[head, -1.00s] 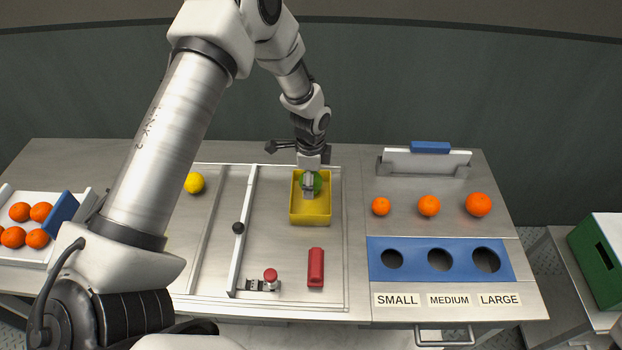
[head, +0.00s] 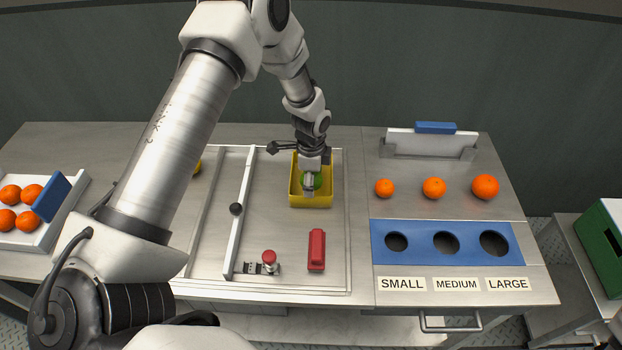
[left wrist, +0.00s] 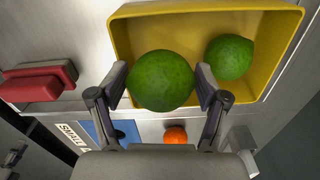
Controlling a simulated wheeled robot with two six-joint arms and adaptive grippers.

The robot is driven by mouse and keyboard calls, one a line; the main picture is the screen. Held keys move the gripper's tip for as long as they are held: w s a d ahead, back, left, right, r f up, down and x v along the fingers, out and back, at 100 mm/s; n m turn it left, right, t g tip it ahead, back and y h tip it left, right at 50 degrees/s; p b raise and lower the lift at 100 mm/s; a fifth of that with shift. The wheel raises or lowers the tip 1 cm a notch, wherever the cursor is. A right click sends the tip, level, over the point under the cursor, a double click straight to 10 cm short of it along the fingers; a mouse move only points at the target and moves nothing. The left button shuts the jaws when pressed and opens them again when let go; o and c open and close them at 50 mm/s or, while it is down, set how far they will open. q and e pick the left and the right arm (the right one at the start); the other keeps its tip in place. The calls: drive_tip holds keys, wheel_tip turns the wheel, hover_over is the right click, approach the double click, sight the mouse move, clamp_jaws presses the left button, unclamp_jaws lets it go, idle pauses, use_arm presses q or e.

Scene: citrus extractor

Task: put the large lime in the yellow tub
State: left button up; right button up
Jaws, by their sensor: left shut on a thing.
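The yellow tub (head: 311,202) stands on the right part of the framed steel tray. My left gripper (head: 308,187) is over the tub in the head view. In the left wrist view my left gripper (left wrist: 160,85) is shut on a large green lime (left wrist: 160,80), which overlaps the tub's wall in the picture. Another, smaller-looking lime (left wrist: 229,57) lies inside the tub (left wrist: 200,22). In the head view green (head: 318,181) shows beside the fingers; I cannot tell which lime it is. My right gripper is not in view.
A red block (head: 317,250) and a red-knobbed clamp (head: 269,257) are in front of the tub. Three oranges sit behind the blue sizing plate (head: 370,243) at right. A tray of oranges (head: 62,218) is at left.

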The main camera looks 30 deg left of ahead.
use_arm(q)
drive_tip(key=shift+s+f, duration=0.15)
drive_tip(key=shift+f, duration=0.2)
drive_tip(key=o, duration=1.2)
drive_tip(key=shift+o, duration=1.2)
drive_tip(key=shift+w+a+f, duration=0.15)
drive_tip(key=shift+w, duration=0.15)
wheel_tip(320, 180, up, 12)
drive_tip(key=shift+r, duration=0.1)
